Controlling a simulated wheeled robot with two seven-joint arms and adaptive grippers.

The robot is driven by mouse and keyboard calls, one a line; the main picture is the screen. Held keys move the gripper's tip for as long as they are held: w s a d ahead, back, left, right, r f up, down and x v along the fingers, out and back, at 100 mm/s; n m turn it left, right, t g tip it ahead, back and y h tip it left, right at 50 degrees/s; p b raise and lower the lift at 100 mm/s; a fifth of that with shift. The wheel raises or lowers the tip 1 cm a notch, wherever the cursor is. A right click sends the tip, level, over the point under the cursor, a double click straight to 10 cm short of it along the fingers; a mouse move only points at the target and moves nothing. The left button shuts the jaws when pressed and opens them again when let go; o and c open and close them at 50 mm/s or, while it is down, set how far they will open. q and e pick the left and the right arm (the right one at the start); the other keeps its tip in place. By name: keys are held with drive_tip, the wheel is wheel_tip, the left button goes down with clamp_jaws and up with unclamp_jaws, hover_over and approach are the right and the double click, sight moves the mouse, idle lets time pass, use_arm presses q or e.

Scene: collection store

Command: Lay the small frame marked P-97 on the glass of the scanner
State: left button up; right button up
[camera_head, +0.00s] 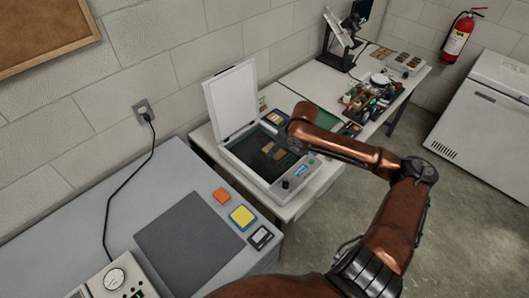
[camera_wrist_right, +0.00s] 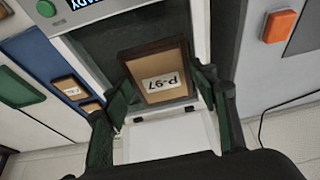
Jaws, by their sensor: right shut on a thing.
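The small frame marked P-97 (camera_wrist_right: 162,84) is brown-edged with a tan face and a white label. My right gripper (camera_wrist_right: 165,98) is shut on it, with one finger at each side. In the head view the frame (camera_head: 267,147) shows as a small brown patch over the dark glass of the scanner (camera_head: 237,151); I cannot tell whether it touches the glass. The scanner's white lid (camera_head: 232,101) stands open, and it also shows in the wrist view (camera_wrist_right: 165,137). In the head view my right arm partly hides the scanner and gripper. My left gripper is not in view.
Other small frames (camera_wrist_right: 70,88) lie on a blue surface beside the scanner. On the nearer grey table are an orange block (camera_head: 221,196), a yellow pad (camera_head: 242,217), a dark mat (camera_head: 188,242) and a dial instrument (camera_head: 114,279). A cluttered holder (camera_head: 372,98) stands beyond my arm.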

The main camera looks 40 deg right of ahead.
sight(272, 142)
drive_tip(key=w+f, duration=0.1)
drive_tip(key=w, duration=0.1)
drive_tip(key=w+d+f+b, duration=0.1)
drive_tip(key=w, duration=0.1)
drive_tip(key=w+d+f, duration=0.1)
drive_tip(key=w, duration=0.1)
drive_tip(key=shift+w+b, duration=0.1)
drive_tip(key=shift+b, duration=0.2)
drive_tip(key=w+f, duration=0.1)
drive_tip(key=w+d+f+b, duration=0.1)
drive_tip(key=w+f, duration=0.2)
drive_tip(key=f, duration=0.1)
drive_tip(key=shift+w+d+f+b, duration=0.25)
drive_tip(key=shift+w+d+b, duration=0.05)
drive_tip(key=shift+b, duration=0.05)
drive_tip(key=shift+w+f, duration=0.25)
drive_tip(key=shift+f, duration=0.15)
wheel_tip(272, 142, down, 3)
drive_tip(key=shift+d+f+b, duration=0.1)
drive_tip(key=shift+d+b, duration=0.05)
drive_tip(key=shift+b, duration=0.4)
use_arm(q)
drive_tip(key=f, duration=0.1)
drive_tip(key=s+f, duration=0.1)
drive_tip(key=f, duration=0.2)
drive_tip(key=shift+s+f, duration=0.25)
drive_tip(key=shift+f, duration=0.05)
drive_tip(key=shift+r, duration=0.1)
use_arm(e)
drive_tip(key=o, duration=1.2)
